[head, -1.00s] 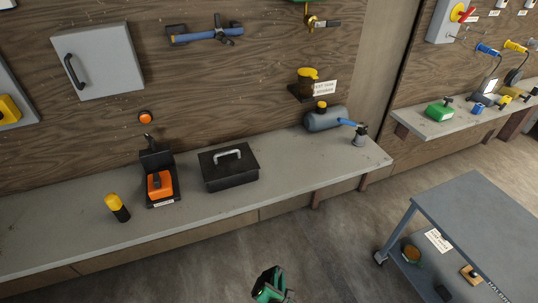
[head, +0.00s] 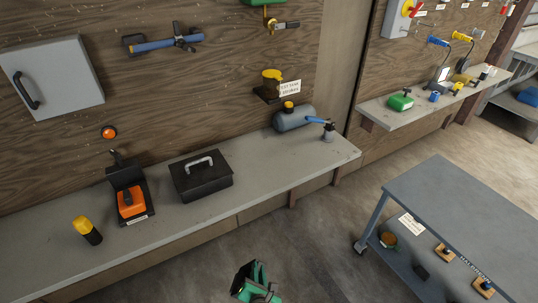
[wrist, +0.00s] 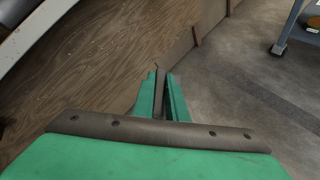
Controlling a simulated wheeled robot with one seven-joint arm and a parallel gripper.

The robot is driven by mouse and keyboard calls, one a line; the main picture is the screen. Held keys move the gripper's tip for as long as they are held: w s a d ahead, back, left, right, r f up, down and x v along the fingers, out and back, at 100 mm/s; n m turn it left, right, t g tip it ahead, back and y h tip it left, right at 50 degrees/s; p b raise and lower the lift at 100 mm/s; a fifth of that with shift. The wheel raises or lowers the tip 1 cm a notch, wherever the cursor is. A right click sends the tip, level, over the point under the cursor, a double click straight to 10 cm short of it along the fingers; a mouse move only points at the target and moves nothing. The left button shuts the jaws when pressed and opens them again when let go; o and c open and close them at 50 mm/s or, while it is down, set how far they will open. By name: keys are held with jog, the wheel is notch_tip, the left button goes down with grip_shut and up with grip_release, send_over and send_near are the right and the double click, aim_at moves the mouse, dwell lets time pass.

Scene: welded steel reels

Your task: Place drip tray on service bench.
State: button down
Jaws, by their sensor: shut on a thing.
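My gripper (head: 257,281) shows at the bottom of the head view, low in front of the wall bench. In the wrist view its two green fingers (wrist: 162,97) are close together around a thin grey-brown thing (wrist: 159,80), seen edge-on; it may be the drip tray, but I cannot tell its full shape. A long grey bench (head: 255,172) runs along the wooden wall; I cannot tell for sure that it is the service bench. A blue-grey trolley (head: 450,205) stands to the right.
On the wall bench are a black toolbox (head: 203,181), an orange device in a black stand (head: 130,203), a yellow-black cylinder (head: 87,230) and a grey tank (head: 295,118). The trolley top is clear. A second bench (head: 420,105) behind holds several small things. Floor between is free.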

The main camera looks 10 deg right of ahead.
jog(key=d+r+m+h, duration=0.1)
jog(key=d+r, duration=0.4)
jog(key=r, duration=0.5)
jog(key=d+r+m+h, duration=0.1)
jog(key=d+r+m, duration=0.2)
jog(key=r, duration=0.8)
jog(key=w+d+r+m+h, duration=0.1)
jog(key=d+r+m, duration=0.1)
jog(key=d+r, duration=0.5)
notch_tip(320, 180, up, 4)
jog(key=shift+f+h, duration=0.2)
jog(key=shift+h, duration=0.2)
